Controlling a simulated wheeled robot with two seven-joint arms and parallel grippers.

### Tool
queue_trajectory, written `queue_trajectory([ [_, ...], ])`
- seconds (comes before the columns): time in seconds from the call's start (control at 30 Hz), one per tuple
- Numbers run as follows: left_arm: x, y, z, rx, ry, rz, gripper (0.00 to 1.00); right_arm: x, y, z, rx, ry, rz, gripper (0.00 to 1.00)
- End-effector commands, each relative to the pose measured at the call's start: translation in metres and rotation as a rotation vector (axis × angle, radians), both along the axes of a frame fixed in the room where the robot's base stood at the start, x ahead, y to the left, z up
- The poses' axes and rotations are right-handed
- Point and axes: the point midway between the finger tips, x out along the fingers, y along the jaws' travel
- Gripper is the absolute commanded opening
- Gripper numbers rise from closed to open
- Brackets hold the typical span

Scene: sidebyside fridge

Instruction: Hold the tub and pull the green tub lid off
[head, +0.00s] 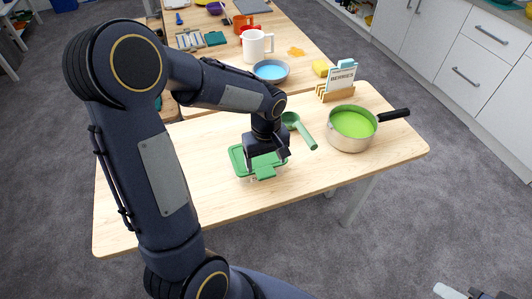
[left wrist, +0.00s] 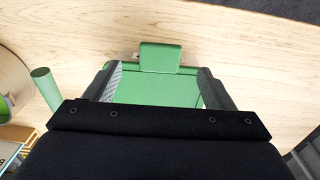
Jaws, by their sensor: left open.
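The green tub lid (head: 238,157) lies flat on the tub on the light wooden table, with a green tab (head: 265,172) at its near edge. The tab also shows in the left wrist view (left wrist: 160,57). The lid and my gripper hide nearly all of the tub. My left gripper (head: 267,158) points down over the lid. In the left wrist view its open fingers (left wrist: 160,88) stand on either side of the lid's green surface, with the tab beyond them. I cannot tell whether they touch it. Part of my right gripper (head: 460,293) shows at the bottom right, cut off by the frame.
A green scoop (head: 306,136) lies just right of the tub, and a pot (head: 350,142) with green contents stands farther right. A card rack (head: 338,92), blue bowl (head: 271,71) and white mug (head: 256,46) are behind. The table's front left is clear.

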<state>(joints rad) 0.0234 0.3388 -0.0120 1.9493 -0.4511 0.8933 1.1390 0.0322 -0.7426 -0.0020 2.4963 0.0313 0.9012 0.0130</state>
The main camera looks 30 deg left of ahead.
Motion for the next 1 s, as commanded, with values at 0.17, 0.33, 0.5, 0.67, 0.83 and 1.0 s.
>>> queue_trajectory([
  [0.17, -0.001, 0.0, -0.028, 0.0, 0.004, -0.001, 0.76, 0.0, 0.0, 0.001, 0.0, 0.0, 0.0, 0.36],
  [0.33, 0.0, 0.0, -0.044, 0.0, 0.001, -0.001, 0.76, 0.0, 0.0, 0.002, 0.0, 0.0, 0.0, 0.36],
  [0.5, 0.0, 0.0, -0.048, -0.001, 0.001, -0.001, 0.76, 0.0, 0.0, 0.002, 0.0, 0.0, 0.0, 0.36],
  [0.67, 0.0, 0.0, -0.048, -0.001, -0.001, -0.001, 0.76, 0.0, 0.0, 0.002, 0.0, 0.0, 0.0, 0.36],
  [0.83, 0.0, 0.0, -0.048, -0.001, -0.001, -0.001, 0.57, 0.0, 0.0, 0.002, 0.0, 0.0, 0.0, 0.36],
  [1.0, 0.0, 0.0, -0.048, -0.001, -0.001, -0.002, 0.34, 0.0, 0.0, 0.002, 0.0, 0.0, 0.0, 0.36],
])
